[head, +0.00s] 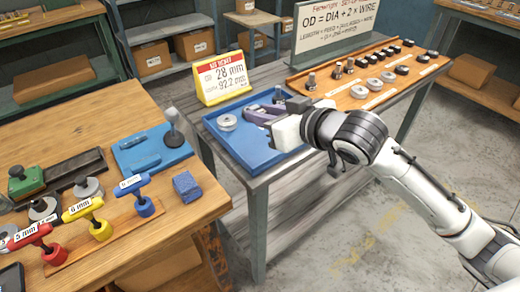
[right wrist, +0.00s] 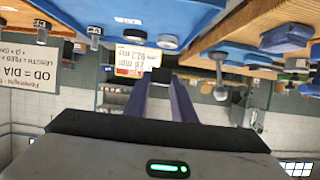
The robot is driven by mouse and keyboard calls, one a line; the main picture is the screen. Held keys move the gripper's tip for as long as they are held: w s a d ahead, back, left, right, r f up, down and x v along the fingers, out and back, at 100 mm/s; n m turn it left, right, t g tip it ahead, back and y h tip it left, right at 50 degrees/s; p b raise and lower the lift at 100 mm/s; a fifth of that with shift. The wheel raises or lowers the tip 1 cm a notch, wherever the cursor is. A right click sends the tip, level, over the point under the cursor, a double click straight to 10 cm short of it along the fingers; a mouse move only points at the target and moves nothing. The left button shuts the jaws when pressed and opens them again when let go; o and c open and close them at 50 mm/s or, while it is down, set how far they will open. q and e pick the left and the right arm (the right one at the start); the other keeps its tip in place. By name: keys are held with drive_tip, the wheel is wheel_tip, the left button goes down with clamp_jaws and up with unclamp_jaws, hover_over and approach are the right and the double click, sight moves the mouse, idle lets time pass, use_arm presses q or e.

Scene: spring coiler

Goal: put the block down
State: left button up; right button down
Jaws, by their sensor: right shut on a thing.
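My right gripper (head: 256,112) has purple fingers and reaches in from the right, over the blue tray (head: 245,164) on the grey-legged table. In the right wrist view, which is upside down, my right gripper (right wrist: 160,80) is shut on a small dark block (right wrist: 161,75) between its fingertips. In the head view the block is hard to tell from the fingers. I cannot tell whether it touches the tray. My left gripper is not in view.
A grey round part (head: 227,122) lies in the tray's left side. A yellow-and-red ticket stand (head: 221,78) stands behind the tray. A wooden board (head: 365,88) with several small parts lies to the right. The left bench holds colored-handled tools and a blue block (head: 187,186).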

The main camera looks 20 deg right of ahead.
sight(263, 153)
wheel_tip(263, 153, down, 9)
drive_tip(key=shift+r+b, duration=0.1)
drive_tip(key=shift+b, duration=0.55)
drive_tip(key=c, duration=1.5)
unclamp_jaws()
drive_tip(key=shift+f, duration=0.2)
drive_tip(key=shift+r, duration=0.1)
drive_tip(key=v, duration=1.2)
wheel_tip(263, 153, down, 15)
drive_tip(key=s+m+g+h, duration=0.1)
drive_tip(key=s+g, duration=0.1)
drive_tip(key=s, duration=0.1)
drive_tip(key=s+a+f, duration=0.1)
drive_tip(key=s+f, duration=0.3)
drive_tip(key=f, duration=0.1)
drive_tip(key=s+a+f+g, duration=0.1)
drive_tip(key=s+f, duration=0.3)
drive_tip(key=f, duration=0.2)
drive_tip(key=s+a+f+g+h, duration=0.1)
drive_tip(key=s+f, duration=0.3)
drive_tip(key=f, duration=0.2)
drive_tip(key=shift+s+a+m, duration=0.35)
drive_tip(key=shift+a+m, duration=0.05)
